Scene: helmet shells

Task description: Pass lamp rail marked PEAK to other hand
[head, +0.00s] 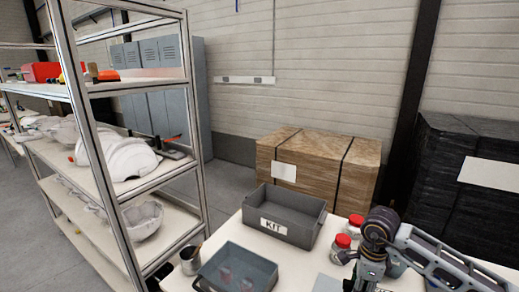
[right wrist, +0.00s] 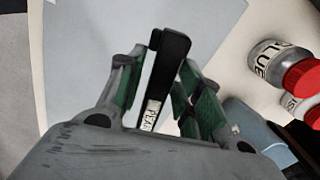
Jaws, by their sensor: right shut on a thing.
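The lamp rail (right wrist: 165,75) is a black bar with a white label reading PEAK, seen in the right wrist view. My right gripper (right wrist: 165,88) is shut on it, with green-padded fingers on both sides of the bar. The rail's far end sticks out beyond the fingertips. In the head view my right arm comes in at the lower right, and its gripper end is mostly cut off by the bottom edge. My left gripper is not in view.
Red-lidded jars (head: 342,243) are beside my right arm; one is labelled GLUE (right wrist: 268,62). A shelf rack (head: 112,185) with helmet shells (head: 125,158) stands at left.

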